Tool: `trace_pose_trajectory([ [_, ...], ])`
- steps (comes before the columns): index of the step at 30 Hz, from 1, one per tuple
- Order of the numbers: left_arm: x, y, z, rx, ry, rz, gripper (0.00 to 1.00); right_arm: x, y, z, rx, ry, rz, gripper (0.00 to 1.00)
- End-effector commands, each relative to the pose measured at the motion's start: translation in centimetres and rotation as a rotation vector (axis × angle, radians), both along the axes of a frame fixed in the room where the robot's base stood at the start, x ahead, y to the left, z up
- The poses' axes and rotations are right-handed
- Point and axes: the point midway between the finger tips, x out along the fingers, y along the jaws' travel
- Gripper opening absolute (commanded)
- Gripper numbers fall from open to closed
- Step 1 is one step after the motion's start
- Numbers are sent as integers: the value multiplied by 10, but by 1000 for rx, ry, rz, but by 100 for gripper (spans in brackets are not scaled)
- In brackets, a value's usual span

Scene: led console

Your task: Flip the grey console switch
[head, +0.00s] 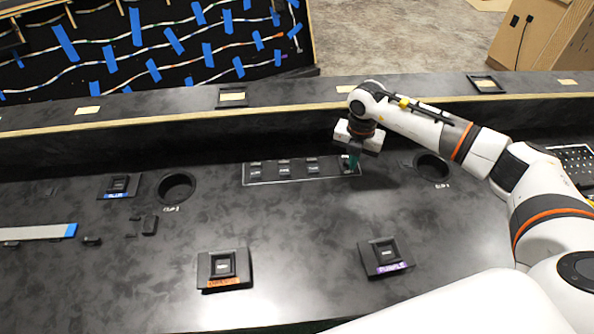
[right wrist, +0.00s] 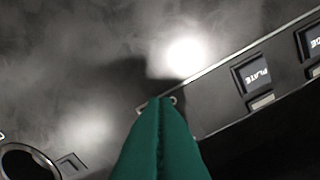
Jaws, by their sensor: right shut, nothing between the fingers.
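A flat panel (head: 292,172) with two rows of small dark switches lies on the black console. My right gripper (head: 351,165) points down at the panel's right end, its green fingers shut and empty. A switch labelled PLATE (right wrist: 252,74) shows on the panel there. I cannot tell which switch is the grey one; the fingers may hide part of the panel's end. My left gripper is not in view.
Square switches labelled orange (head: 222,266), purple (head: 384,257) and blue (head: 119,185) stand on the console. Round holes (head: 176,187) and (head: 433,167) flank the panel. A raised ledge (head: 290,97) runs behind. The console's middle front is clear.

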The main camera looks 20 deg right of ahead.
Motion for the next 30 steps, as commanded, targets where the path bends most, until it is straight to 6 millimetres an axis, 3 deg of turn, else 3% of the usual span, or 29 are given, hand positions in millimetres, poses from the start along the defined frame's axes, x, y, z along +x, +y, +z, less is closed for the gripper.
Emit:
trace_pose_trajectory([
  [19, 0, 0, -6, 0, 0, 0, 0, 1, 0, -9, 0, 0, 0, 0],
  [30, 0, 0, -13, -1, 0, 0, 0, 12, -2, -9, 1, -2, -1, 0],
])
